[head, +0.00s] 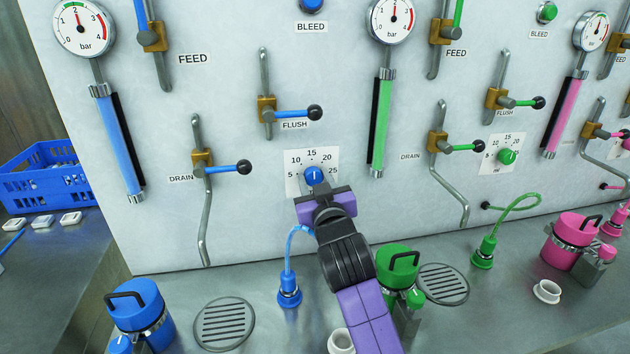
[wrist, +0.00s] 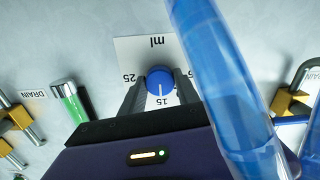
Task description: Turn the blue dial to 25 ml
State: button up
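The blue dial (head: 314,175) sits on a white scale plate (head: 325,157) marked 5, 10, 15, 20 and 25. Its white pointer line points straight up at 15 in the head view. In the wrist view the scale appears upside down, and the pointer of the blue dial (wrist: 160,82) points down at 15. My gripper (head: 318,190) is at the dial from below. In the wrist view my gripper (wrist: 160,90) has one finger on each side of the dial, with narrow gaps seeming to show. Part of the plate's lower half is hidden in the head view.
A translucent blue hose (wrist: 220,80) crosses close in front of the wrist camera. A blue-handled flush lever (head: 295,114) is above the dial and a drain lever (head: 225,168) is left. A green dial (head: 507,157) is farther right. Blue (head: 140,305) and green (head: 398,265) canisters stand on the bench.

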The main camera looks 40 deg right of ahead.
grip_shut()
jog(key=shift+f+m+b, duration=0.1)
jog(key=shift+m+b, duration=0.2)
jog(key=m+b, duration=0.3)
jog(key=shift+f+m, duration=0.15)
jog(key=shift+m, duration=0.15)
jog(key=m+b, duration=0.3)
jog(key=m, duration=0.1)
jog(key=shift+m, duration=0.3)
jog(key=m+b, duration=0.3)
jog(key=m, duration=0.2)
jog(key=shift+b, duration=0.35)
jog(key=shift+m+b, duration=1.15)
jog(key=shift+m, duration=0.85)
